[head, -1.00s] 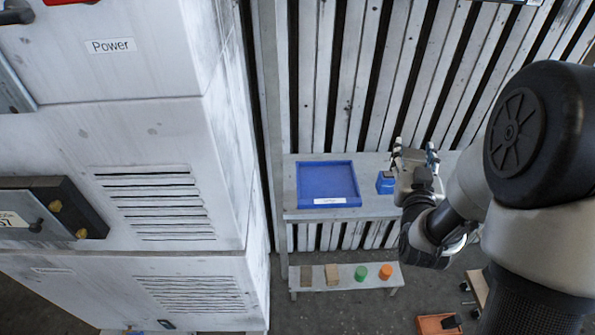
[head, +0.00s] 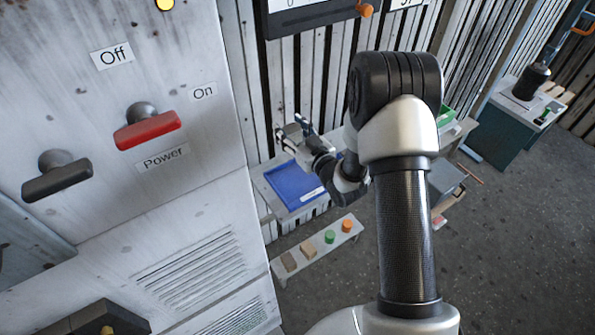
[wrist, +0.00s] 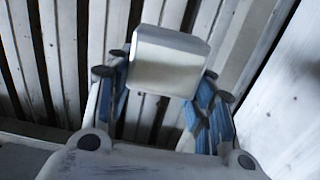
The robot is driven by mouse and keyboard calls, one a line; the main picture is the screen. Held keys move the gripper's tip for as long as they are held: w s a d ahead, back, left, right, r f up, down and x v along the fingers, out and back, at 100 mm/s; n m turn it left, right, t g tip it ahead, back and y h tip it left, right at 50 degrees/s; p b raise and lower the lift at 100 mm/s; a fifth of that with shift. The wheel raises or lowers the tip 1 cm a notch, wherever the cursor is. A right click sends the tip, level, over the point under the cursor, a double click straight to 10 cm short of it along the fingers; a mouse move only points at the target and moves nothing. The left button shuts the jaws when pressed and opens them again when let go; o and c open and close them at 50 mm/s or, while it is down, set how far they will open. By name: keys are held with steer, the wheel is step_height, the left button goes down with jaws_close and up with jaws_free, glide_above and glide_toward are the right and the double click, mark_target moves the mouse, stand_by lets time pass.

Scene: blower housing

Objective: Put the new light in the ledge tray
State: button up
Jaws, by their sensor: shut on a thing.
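My gripper (head: 290,127) is raised above the ledge, in front of the slatted wall. In the wrist view its blue-padded fingers are shut on a pale, rounded block (wrist: 170,60), which seems to be the new light. In the head view the held piece is too small to make out clearly. The blue ledge tray (head: 291,187), with a white label on its front rim, lies on the grey ledge below my gripper. Its visible floor looks empty; my forearm hides part of its right side.
A white cabinet with a red power handle (head: 148,130) and a dark handle (head: 57,176) stands close on the left. A low bench (head: 318,246) carries wooden blocks and green and orange cylinders. A dark-edged panel (head: 320,18) hangs above.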

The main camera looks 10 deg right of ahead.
step_height(320, 180, down, 20)
steer(key=shift+a+f+b, duration=0.1)
steer(key=shift+a+b, duration=0.05)
steer(key=shift+b, duration=0.75)
steer(key=o, duration=0.7)
steer(key=shift+f, duration=0.15)
steer(key=o, duration=0.5)
